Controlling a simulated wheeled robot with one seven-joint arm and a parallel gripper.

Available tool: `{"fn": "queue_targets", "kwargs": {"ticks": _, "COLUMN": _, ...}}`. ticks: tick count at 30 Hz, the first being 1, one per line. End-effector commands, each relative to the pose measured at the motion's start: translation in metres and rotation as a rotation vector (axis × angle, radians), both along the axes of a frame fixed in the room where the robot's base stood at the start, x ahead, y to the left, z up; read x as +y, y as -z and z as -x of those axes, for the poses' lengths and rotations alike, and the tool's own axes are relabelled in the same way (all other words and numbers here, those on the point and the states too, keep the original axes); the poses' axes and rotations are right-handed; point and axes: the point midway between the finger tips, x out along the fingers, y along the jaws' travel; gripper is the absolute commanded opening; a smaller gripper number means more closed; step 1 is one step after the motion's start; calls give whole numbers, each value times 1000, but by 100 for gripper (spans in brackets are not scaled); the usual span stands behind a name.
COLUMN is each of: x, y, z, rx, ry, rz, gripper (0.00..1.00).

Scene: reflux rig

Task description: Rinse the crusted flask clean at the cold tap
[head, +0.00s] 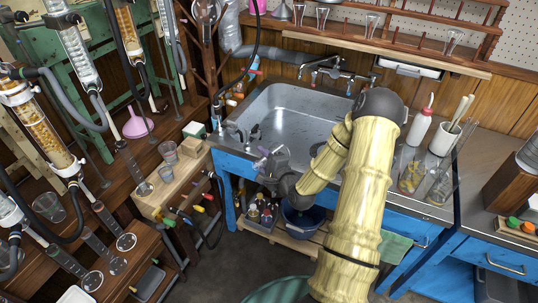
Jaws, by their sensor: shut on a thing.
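My gripper (268,158) is at the front left of the steel sink (285,105), small and partly hidden by its own wrist. It is shut on a small pale thing that I cannot identify from here. The tap (327,68) rises behind the sink, with handles on both sides; I cannot tell which is cold, and no running water shows. Glassware with amber contents (411,177) stands on the counter right of the sink. I cannot tell whether it is the crusted flask or whether the flask is in my gripper.
A squeeze bottle (419,127) and a white pot of sticks (444,139) stand on the right counter. A blue basin (302,219) sits below the sink front. A wooden block with beakers (178,169) stands left. The visible sink floor is clear.

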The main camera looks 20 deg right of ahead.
Motion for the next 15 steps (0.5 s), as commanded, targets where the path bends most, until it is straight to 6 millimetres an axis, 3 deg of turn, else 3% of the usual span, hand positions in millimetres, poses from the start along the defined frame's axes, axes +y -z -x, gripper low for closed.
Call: {"fn": "queue_targets", "kwargs": {"ticks": 15, "x": 36, "y": 55, "z": 1, "rx": 1, "ry": -52, "rz": 2, "gripper": 6}}
